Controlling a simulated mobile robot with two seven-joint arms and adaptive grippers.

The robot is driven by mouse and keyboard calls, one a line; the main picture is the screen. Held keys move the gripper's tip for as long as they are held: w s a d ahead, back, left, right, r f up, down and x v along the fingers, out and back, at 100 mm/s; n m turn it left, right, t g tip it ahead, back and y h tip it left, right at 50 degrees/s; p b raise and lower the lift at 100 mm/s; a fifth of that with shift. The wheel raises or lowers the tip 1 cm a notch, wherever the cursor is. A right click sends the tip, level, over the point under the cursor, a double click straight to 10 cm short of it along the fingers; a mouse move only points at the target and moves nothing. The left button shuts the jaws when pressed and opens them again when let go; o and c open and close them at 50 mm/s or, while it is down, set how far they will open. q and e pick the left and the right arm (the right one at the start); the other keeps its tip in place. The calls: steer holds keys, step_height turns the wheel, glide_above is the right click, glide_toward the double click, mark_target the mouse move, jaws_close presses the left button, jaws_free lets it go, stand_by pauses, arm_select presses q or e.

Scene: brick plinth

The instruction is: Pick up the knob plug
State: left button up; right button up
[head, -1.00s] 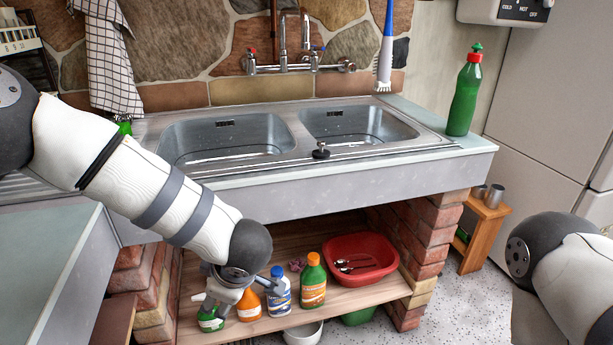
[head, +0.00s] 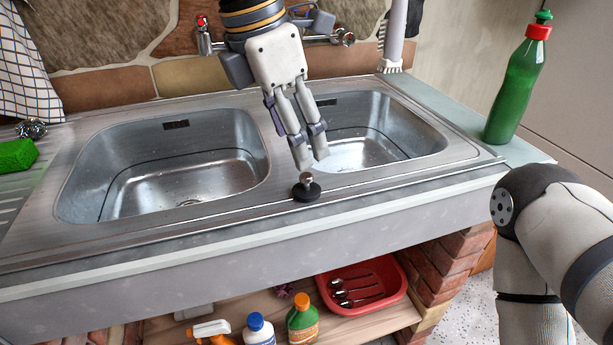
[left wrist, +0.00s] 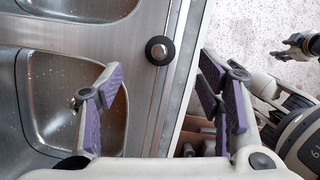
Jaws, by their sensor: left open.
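The knob plug (head: 306,188), a black disc with a round metal knob, lies on the front rim of the steel sink, near the divider between the two basins. It also shows in the left wrist view (left wrist: 159,50), ahead of the fingers. My left gripper (head: 311,150) points down just above and behind the plug in the head view. In the left wrist view its purple-padded fingers (left wrist: 160,72) are spread wide with nothing between them. The plug lies roughly in line with the gap. At the right edge of that view, what looks like my right gripper (left wrist: 298,45) shows small.
The sink (head: 80,235) has two empty basins. A green bottle (head: 517,85) stands right, a green sponge (head: 17,155) lies left, and a brush (head: 394,40) stands behind. Below are bottles (head: 303,322) and a red tub (head: 398,300). The rim around the plug is clear.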

mark_target(304, 176)
arm_select(q)
steer(key=x, duration=0.7)
steer(key=shift+s+a+f, duration=0.25)
steer(key=shift+w+d+f, duration=0.1)
steer(key=shift+w+f, duration=0.05)
steer(key=shift+f, duration=0.25)
steer(key=c, duration=1.2)
